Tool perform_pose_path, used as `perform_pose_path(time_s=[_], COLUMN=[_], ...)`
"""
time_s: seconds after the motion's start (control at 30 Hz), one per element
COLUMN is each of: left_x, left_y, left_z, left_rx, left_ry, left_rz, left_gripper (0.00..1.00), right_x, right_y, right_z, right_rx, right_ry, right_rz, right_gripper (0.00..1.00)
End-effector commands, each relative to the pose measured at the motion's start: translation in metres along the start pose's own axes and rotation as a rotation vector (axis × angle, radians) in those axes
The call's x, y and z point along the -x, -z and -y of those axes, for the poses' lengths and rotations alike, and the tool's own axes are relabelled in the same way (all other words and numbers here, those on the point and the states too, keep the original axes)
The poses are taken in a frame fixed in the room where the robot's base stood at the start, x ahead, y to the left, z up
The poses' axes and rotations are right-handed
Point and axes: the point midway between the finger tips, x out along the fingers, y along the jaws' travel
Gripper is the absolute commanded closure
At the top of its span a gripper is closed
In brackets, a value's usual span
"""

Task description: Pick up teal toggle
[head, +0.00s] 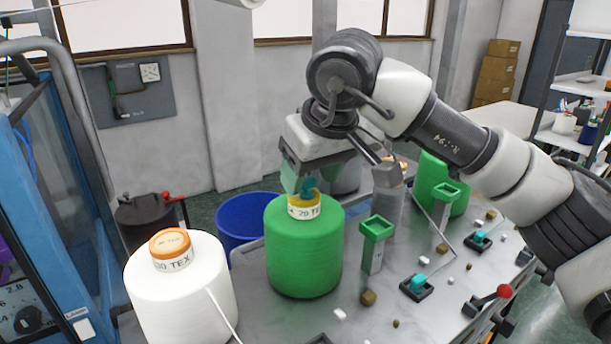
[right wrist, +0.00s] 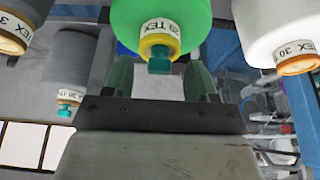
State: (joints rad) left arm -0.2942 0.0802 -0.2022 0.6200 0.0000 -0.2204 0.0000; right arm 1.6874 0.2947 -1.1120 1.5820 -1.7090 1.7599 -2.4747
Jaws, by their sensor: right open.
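A teal toggle (head: 308,186) sits on the yellow top of the green yarn cone (head: 303,250), whose label reads 20 TEX. My right gripper (head: 303,180) is above the cone top with its jaws open. In the right wrist view the teal toggle (right wrist: 159,62) lies between the two green fingertips of the gripper (right wrist: 159,80), with a gap on each side. Other teal toggles sit on black bases on the table, one near the front (head: 418,282) and one farther right (head: 481,237). My left gripper is not in view.
A white cone (head: 180,295) with an orange top stands left of the green cone. A green-topped post (head: 375,245) stands close on its right. A blue bin (head: 243,218) is behind. Small pale and brown blocks lie scattered on the table (head: 345,300).

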Motion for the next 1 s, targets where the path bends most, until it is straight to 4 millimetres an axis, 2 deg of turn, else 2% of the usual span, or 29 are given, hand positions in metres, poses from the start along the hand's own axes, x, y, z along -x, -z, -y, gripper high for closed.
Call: perform_pose_path(time_s=[0.03, 0.17, 0.4, 0.7, 1.0], left_x=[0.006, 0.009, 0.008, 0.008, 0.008], left_y=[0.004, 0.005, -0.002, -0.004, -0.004], left_z=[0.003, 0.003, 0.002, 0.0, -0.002], left_rx=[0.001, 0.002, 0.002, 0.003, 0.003], left_ry=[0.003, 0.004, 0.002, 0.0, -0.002], left_rz=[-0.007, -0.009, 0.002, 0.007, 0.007], left_gripper=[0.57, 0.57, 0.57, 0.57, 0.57], right_x=[-0.005, -0.017, -0.019, -0.018, -0.018], right_y=[0.001, 0.001, 0.001, 0.001, 0.001], right_z=[0.0, 0.0, 0.0, 0.0, 0.0], right_rx=[0.0, 0.001, 0.001, 0.0, 0.0], right_ry=[0.002, 0.001, 0.0, 0.0, -0.001], right_rz=[0.003, 0.001, -0.001, -0.001, -0.001], right_gripper=[0.43, 0.43, 0.43, 0.87, 0.87])
